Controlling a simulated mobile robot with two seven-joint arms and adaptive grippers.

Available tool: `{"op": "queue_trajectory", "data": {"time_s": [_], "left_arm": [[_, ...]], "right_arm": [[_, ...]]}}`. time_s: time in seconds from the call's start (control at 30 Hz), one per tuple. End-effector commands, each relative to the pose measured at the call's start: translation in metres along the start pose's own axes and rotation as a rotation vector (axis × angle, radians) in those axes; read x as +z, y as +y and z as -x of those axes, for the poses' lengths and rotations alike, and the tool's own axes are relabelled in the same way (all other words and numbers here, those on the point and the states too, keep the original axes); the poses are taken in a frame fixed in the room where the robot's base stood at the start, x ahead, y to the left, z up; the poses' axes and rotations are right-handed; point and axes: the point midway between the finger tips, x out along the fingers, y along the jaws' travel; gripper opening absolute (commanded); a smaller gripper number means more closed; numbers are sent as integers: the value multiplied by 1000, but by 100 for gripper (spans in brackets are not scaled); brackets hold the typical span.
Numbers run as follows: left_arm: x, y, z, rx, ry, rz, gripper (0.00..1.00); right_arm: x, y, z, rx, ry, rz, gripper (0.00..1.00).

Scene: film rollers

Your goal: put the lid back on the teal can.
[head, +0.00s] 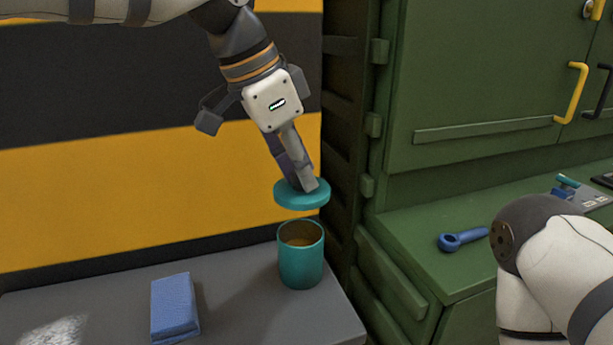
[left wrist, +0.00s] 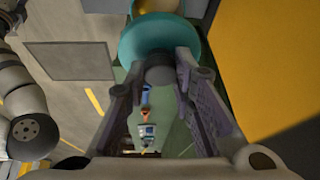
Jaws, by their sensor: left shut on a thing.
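The teal can (head: 301,268) stands upright and open on the grey tabletop, near its right edge, and its inside looks brown. My left gripper (head: 304,183) is shut on the teal lid (head: 302,199) from above and holds it nearly level over the can, with a gap between lid and rim. In the left wrist view, the lid (left wrist: 152,36) shows beyond the fingers, with its grey knob (left wrist: 160,72) between them. The can (left wrist: 157,6) shows partly behind the lid at the top edge. My right gripper is out of view.
A blue folded cloth or block (head: 174,307) lies on the grey table (head: 235,285) left of the can. A green cabinet (head: 480,90) stands at the right, with a blue tool (head: 460,240) on its ledge. A yellow and black striped wall (head: 120,190) is behind.

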Motion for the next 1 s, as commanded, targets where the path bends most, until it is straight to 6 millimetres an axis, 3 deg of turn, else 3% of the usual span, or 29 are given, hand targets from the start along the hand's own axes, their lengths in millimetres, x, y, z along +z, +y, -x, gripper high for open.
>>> {"op": "queue_trajectory", "data": {"time_s": [0.17, 0.4, 0.6, 1.0], "left_arm": [[3, -2, -8, 2, -1, -1, 0], [16, 0, -38, 6, -2, -1, 0], [21, 1, -52, -1, 1, -2, 0], [24, 1, -59, 0, 1, -1, 0]], "right_arm": [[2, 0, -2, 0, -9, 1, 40], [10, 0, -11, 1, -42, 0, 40], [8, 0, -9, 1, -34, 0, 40], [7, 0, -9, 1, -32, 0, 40]]}}
